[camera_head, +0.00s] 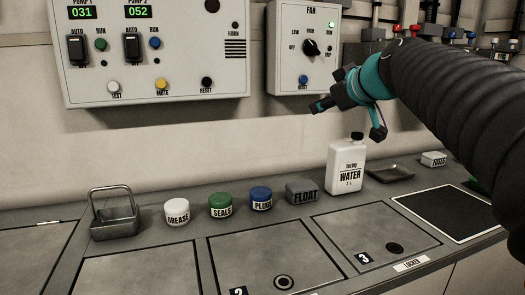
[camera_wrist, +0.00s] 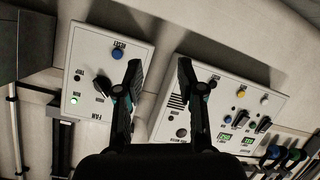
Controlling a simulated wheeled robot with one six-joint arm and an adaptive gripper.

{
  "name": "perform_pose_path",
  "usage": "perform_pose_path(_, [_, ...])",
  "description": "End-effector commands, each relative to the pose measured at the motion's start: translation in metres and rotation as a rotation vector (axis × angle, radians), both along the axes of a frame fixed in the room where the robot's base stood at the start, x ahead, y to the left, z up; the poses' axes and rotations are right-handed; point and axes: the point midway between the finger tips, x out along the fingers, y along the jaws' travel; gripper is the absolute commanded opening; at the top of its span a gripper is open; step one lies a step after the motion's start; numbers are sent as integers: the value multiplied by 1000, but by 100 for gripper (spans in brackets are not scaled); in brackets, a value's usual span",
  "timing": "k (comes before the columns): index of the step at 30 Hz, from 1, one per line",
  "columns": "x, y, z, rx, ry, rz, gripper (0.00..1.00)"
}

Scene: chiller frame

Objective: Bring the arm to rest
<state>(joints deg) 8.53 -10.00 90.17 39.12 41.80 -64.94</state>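My arm (camera_head: 450,95), in a black ribbed sleeve, reaches in from the right in the head view. My gripper (camera_head: 348,120), with a teal body and dark fingers, hangs in the air in front of the wall, below the fan panel and above the water jug. Its two fingers are spread apart with nothing between them. The wrist view also shows the gripper (camera_wrist: 160,65) open and empty, with the wall panels beyond the fingers turned over.
The fan panel (camera_head: 287,60) and a pump panel (camera_head: 150,50) are on the wall. On the counter stand a white water jug (camera_head: 345,170), several small containers, a grey float block (camera_head: 302,191), a metal basket (camera_head: 114,217) and a dark tray (camera_head: 390,174).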

Motion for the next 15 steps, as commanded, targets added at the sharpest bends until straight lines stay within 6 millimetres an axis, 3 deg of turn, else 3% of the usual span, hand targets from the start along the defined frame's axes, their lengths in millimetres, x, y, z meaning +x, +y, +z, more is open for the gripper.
perform_pose_path(1, [-23,6,-20,23,64,-18,39])
perform_pose_path(7, [-110,12,-116,113,332,-153,39])
perform_pose_path(15, [-226,2,-240,174,606,-397,39])
